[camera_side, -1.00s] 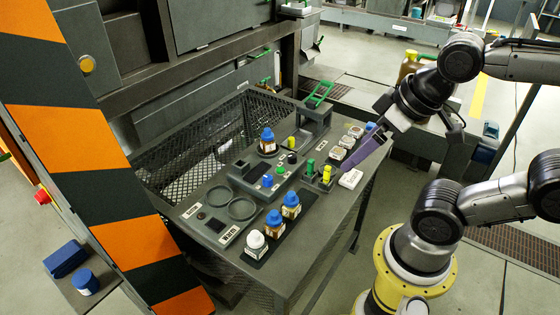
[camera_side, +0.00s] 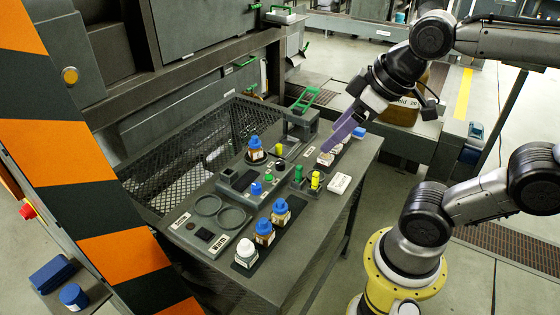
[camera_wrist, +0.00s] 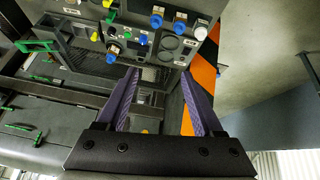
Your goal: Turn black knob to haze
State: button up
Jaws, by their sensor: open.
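A small dark knob, likely the black knob (camera_side: 278,163), sits on the grey control panel (camera_side: 215,238) near a yellow knob (camera_side: 279,149) and a blue-capped bottle (camera_side: 255,148). Its pointer and any haze label are too small to read. My gripper (camera_side: 326,151) has purple fingers and hangs above the panel's right part, to the right of the dark knob and apart from it. In the wrist view my gripper (camera_wrist: 160,74) is open, with nothing between its fingers.
Blue-capped bottles (camera_side: 280,211) and a white-capped bottle (camera_side: 246,252) stand along the front. Green and yellow posts (camera_side: 316,180) and a white box (camera_side: 339,183) stand at the panel's right. A green handle (camera_side: 306,98) rises behind. A mesh basket (camera_side: 185,150) lies at the left.

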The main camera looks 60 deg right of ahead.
jog(key=w+d+r+g, duration=0.15)
jog(key=w+d, duration=0.25)
jog(key=w, duration=0.7)
jog(key=g, duration=0.5)
send_over(280, 162)
notch_tip(280, 162, down, 18)
jog(key=shift+m, duration=0.4)
notch_tip(280, 162, down, 13)
jog(key=shift+s+a+f, duration=0.1)
jog(key=shift+f, duration=0.05)
grip_shut()
